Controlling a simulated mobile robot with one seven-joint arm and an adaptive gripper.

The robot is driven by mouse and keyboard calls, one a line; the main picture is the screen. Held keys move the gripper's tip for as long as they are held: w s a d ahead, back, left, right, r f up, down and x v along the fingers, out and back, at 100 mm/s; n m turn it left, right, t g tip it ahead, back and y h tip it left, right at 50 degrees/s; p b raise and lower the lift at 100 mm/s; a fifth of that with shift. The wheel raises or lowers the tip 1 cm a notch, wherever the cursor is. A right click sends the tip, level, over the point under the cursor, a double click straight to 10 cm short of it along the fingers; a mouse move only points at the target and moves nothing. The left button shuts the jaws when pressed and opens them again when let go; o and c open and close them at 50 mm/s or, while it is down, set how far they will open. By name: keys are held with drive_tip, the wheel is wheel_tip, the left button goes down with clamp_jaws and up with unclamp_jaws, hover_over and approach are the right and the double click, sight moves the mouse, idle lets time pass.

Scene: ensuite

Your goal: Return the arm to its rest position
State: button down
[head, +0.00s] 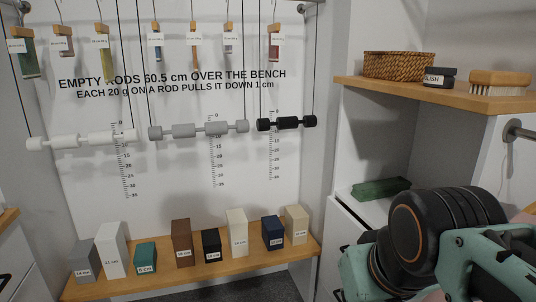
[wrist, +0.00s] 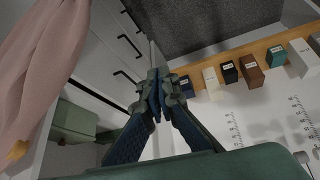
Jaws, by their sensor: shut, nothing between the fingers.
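My arm (head: 430,250) fills the lower right of the head view, folded near the white cabinet. My gripper is out of sight in the head view. In the wrist view my gripper (wrist: 158,78) is shut, its two fingers together with nothing between them. It points toward a row of cabinet drawers (wrist: 118,50) and the grey floor (wrist: 200,25), and touches nothing that I can make out.
A wooden bench (head: 190,278) carries several labelled blocks. White, grey and black rods (head: 198,130) hang above it on cords. A wooden shelf (head: 430,95) at right holds a wicker basket (head: 398,66) and a brush (head: 499,82). A pink cloth (wrist: 45,65) hangs left in the wrist view.

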wheel_tip(320, 180, up, 28)
drive_tip(key=s+m+p, duration=0.1)
drive_tip(key=p, duration=2.9)
drive_tip(key=shift+s+p, duration=0.4)
